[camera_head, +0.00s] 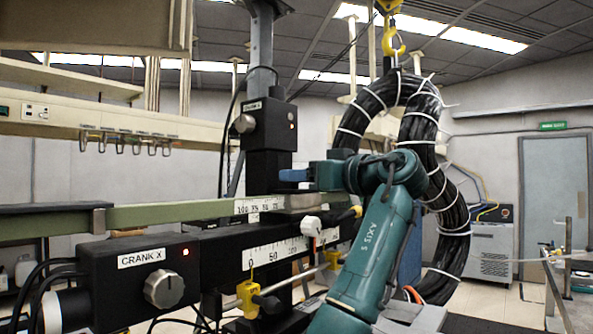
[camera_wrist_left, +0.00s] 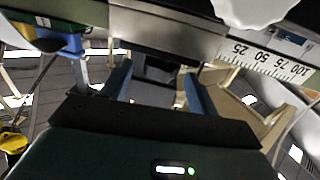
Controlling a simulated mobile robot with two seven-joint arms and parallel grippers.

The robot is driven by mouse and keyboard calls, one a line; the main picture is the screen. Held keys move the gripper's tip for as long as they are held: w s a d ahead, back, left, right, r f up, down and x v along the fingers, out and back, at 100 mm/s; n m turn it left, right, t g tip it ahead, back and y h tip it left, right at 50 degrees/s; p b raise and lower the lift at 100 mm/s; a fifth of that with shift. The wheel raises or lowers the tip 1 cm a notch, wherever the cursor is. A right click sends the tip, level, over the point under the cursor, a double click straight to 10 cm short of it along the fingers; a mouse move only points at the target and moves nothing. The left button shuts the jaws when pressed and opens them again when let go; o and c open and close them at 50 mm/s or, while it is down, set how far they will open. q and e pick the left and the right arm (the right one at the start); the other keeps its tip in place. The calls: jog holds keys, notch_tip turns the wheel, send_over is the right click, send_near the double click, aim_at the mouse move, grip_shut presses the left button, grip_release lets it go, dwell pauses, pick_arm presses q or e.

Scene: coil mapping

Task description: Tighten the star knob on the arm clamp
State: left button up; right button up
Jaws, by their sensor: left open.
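A white lobed star knob (camera_head: 311,226) shows in the head view below the grey clamp block (camera_head: 312,201) on the green arm (camera_head: 160,214). In the left wrist view, the knob (camera_wrist_left: 248,10) is cut off by the top edge, beside the scale. My left gripper (camera_head: 294,175) is above the clamp block in the head view, to the upper left of the knob. Its blue fingers (camera_wrist_left: 156,85) are apart and empty in the left wrist view, with the grey block (camera_wrist_left: 168,32) beyond their tips. My right gripper does not show.
A black column with a crank box (camera_head: 268,124) stands behind the arm. The CRANK X box (camera_head: 140,265) and a scaled rail (camera_head: 285,252) lie below. A yellow clamp knob (camera_head: 248,298) is lower down. A thick cable coil (camera_head: 435,190) hangs from a yellow hook (camera_head: 392,42) at right.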

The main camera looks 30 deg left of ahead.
pick_arm(q)
jog(key=shift+w+a+r, duration=0.1)
jog(key=shift+w+a, duration=0.05)
jog(key=shift+a, duration=0.55)
jog(key=shift+w+a, duration=0.15)
jog(key=shift+a, duration=0.45)
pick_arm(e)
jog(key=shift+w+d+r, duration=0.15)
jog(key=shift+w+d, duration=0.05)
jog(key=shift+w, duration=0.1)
pick_arm(q)
jog(key=shift+c, duration=0.3)
